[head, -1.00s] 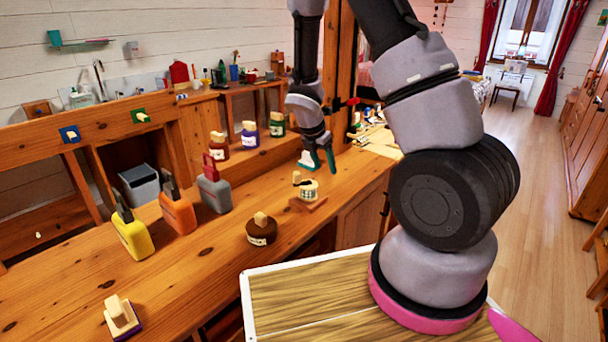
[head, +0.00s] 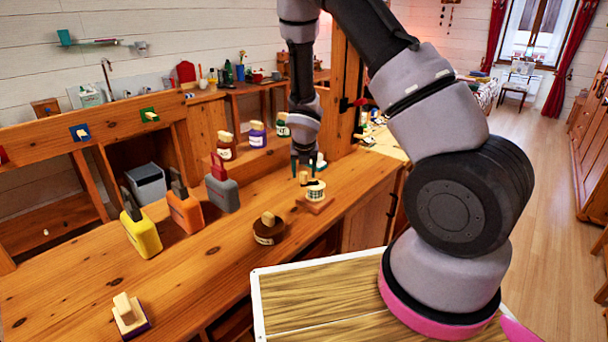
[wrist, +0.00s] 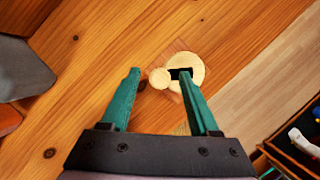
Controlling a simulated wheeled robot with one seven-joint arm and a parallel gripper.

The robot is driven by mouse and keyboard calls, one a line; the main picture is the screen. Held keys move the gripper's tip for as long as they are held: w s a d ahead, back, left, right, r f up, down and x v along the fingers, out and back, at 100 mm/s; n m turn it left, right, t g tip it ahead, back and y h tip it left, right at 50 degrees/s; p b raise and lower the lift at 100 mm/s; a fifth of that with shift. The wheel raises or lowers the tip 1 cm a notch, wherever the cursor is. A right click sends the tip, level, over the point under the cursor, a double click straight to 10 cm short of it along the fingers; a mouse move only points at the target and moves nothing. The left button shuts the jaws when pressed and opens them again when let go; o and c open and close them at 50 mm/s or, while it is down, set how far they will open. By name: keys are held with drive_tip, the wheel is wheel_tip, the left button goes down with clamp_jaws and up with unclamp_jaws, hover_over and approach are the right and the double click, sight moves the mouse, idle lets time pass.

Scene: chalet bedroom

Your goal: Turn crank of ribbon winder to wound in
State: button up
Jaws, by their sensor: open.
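The ribbon winder (head: 315,194) stands on the wooden counter, with a small wooden base, a pale spool and a dark crank with a wooden knob (head: 303,177). In the wrist view the round wooden top (wrist: 191,68) shows, with the black crank arm (wrist: 177,73) pointing left to the knob (wrist: 159,78). My gripper (head: 303,167) points down over the winder, with its teal fingers open. In the wrist view the knob appears between the fingertips (wrist: 159,74), nearer the right one, which overlaps the crank arm. I cannot tell whether a finger touches it.
A brown round stamp-like piece (head: 268,229) stands front-left of the winder. Labelled jars (head: 257,134) stand on a raised shelf behind. Counter around the winder's left side is clear.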

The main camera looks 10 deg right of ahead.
drive_tip(key=shift+w+f, duration=0.2)
drive_tip(key=shift+f, duration=0.35)
clamp_jaws()
drive_tip(key=shift+w, duration=0.1)
